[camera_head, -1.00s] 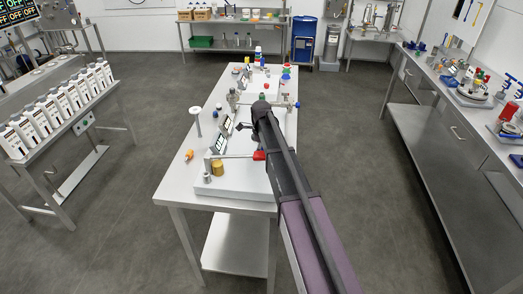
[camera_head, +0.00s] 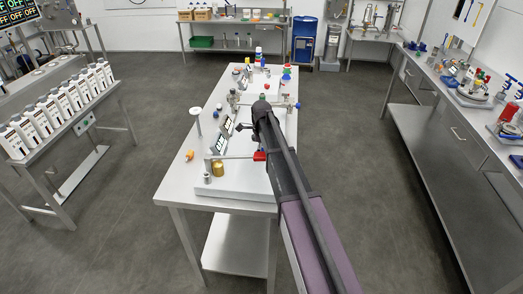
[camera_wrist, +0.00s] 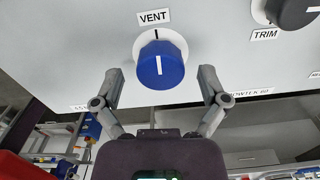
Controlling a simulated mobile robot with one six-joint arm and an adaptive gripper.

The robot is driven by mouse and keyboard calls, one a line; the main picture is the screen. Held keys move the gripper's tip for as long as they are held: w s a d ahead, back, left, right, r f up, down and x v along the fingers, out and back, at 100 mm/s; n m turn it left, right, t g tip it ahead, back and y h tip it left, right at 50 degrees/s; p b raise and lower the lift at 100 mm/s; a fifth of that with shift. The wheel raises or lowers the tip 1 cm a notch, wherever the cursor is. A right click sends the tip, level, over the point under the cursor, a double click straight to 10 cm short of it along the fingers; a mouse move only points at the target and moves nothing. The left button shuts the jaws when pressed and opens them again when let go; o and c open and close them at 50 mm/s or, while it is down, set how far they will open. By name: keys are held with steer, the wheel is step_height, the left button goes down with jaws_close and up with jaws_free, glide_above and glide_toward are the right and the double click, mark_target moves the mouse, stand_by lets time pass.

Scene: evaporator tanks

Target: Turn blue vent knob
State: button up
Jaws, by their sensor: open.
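The blue vent knob (camera_wrist: 160,64) is in the upper middle of the wrist view, on a light grey panel (camera_wrist: 85,55) under a VENT label (camera_wrist: 153,16). It has a white skirt and a white pointer line that stands nearly upright in the picture. My gripper (camera_wrist: 160,80) is open, with one finger on each side of the knob's lower part. A gap shows between each finger and the knob. In the head view my arm (camera_head: 285,160) reaches over the steel table and hides the panel and most of the gripper.
A black TRIM knob (camera_wrist: 297,12) sits to the right of the vent knob. The steel table (camera_head: 180,190) carries a red handle (camera_head: 260,156), a brass cylinder (camera_head: 218,168) and several fittings. A bench (camera_head: 440,110) stands at the right, and a rack of white bottles (camera_head: 60,107) at the left.

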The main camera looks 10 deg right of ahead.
step_height(320, 180, up, 4)
steer(key=n+p, duration=0.2)
steer(key=n, duration=0.1)
steer(key=n+p, duration=0.2)
steer(key=n, duration=0.1)
steer(key=shift+r+n, duration=0.2)
steer(key=shift+n, duration=0.1)
step_height(320, 180, up, 3)
steer(key=n+p, duration=0.3)
steer(key=n, duration=0.2)
step_height(320, 180, up, 6)
steer(key=n+p, duration=0.6)
steer(key=n, duration=0.6)
steer(key=shift+r, duration=0.15)
step_height(320, 180, down, 14)
steer(key=b, duration=1.3)
